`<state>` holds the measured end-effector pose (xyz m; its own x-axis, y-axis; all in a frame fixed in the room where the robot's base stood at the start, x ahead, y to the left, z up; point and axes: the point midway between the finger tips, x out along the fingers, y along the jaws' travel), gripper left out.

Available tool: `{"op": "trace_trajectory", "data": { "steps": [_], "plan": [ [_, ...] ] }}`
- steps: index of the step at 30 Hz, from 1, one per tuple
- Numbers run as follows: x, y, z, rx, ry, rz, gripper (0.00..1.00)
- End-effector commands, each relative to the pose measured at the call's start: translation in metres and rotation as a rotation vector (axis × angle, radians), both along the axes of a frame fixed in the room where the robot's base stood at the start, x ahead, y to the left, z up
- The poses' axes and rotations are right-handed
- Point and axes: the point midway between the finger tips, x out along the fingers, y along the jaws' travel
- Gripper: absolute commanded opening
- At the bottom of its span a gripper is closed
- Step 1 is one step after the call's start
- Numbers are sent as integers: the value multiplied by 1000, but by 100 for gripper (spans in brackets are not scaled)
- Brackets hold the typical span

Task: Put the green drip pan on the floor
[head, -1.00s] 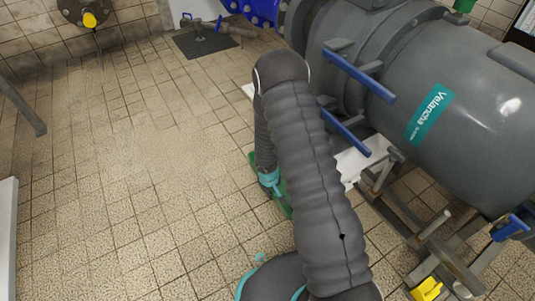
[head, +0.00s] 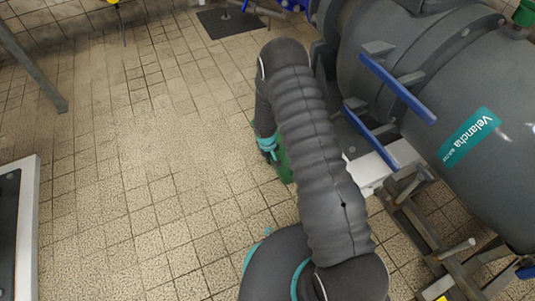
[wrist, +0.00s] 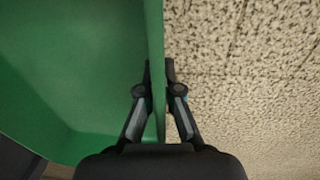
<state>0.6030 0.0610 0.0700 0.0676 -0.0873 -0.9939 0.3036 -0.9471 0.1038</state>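The green drip pan (head: 284,164) shows in the head view as a small patch behind my arm; most of it is hidden. In the wrist view the pan (wrist: 75,75) fills the left side, with its upright wall running between my fingers. My gripper (wrist: 159,72) is shut on that wall, one finger inside the pan and one outside. The tiled floor (head: 130,190) shows beside the pan in the wrist view too. I cannot tell whether the pan touches the floor.
A large grey pump body (head: 450,110) with blue bars (head: 395,88) and a metal frame (head: 425,235) stands close on the right. A white-edged cabinet (head: 30,220) is at lower left. A dark floor grate (head: 230,22) lies at the back. The middle-left floor is clear.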

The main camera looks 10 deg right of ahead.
Motion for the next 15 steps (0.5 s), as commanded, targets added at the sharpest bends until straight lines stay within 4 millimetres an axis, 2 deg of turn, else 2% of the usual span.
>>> {"op": "trace_trajectory", "data": {
  "steps": [5, 15],
  "plan": [
    [4, 2, -1, 0, 0, -1, 0],
    [3, 3, -36, 0, 0, 1, 0]
  ]
}}
